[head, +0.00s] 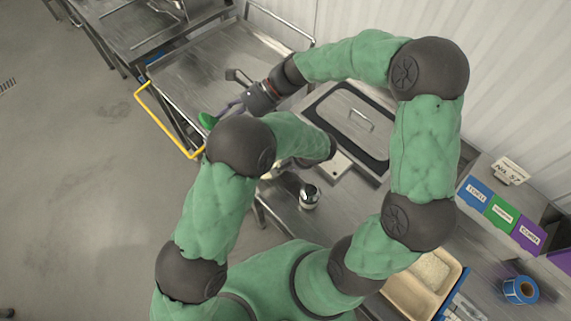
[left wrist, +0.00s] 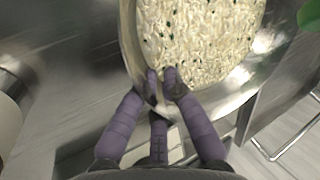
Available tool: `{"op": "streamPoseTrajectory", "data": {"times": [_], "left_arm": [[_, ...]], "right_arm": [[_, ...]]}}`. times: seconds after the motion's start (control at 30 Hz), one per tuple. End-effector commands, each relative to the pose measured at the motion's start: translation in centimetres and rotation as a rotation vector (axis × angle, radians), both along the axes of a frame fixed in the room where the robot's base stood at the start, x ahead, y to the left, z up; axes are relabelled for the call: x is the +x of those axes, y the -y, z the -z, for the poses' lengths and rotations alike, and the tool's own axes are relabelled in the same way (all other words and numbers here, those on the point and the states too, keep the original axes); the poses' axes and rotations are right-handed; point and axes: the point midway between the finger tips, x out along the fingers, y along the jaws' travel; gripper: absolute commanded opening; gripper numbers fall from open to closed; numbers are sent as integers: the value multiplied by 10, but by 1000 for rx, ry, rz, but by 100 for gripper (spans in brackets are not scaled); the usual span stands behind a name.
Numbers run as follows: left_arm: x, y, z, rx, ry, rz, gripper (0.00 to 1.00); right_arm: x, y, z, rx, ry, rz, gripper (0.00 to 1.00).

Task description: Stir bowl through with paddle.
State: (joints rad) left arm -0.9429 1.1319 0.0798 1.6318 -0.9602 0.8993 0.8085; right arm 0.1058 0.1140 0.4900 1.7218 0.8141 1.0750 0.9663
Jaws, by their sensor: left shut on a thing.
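A metal bowl (left wrist: 228,97) filled with pale rice (left wrist: 200,35) with green flecks shows in the left wrist view. My left gripper (left wrist: 163,80) has its purple fingers close together on the bowl's near rim. In the head view my left arm hides that gripper and the bowl. My right gripper (head: 237,98) is at the upper left, over the steel work surface; its fingers are too small and partly covered to read. A green rounded thing (head: 207,120) shows beside it, and a green piece also shows at the left wrist view's top right (left wrist: 311,16). I cannot tell whether it is the paddle.
A lidded steel container (head: 350,118) stands right of my left forearm. A small metal cup (head: 308,196) is on the counter. A tan tray (head: 408,300), colored labels (head: 502,214) and a blue tape roll (head: 520,290) are at the right. A yellow rail (head: 165,122) edges the left.

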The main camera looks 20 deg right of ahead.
Motion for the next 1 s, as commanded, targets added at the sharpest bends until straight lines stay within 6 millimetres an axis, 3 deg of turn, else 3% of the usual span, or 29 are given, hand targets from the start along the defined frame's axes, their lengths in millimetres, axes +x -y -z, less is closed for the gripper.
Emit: {"op": "streamPoseTrajectory", "data": {"times": [0.6, 0.97, 1.0], "left_arm": [[0, 0, 0, 0, 0, 0, 0], [0, 0, 0, 0, 0, 0, 0], [0, 0, 0, 0, 0, 0, 18]], "right_arm": [[0, 0, -52, 0, 1, 0, 22], [0, 0, -58, 0, 0, 1, 22], [0, 0, -58, 0, 0, 1, 22]]}}
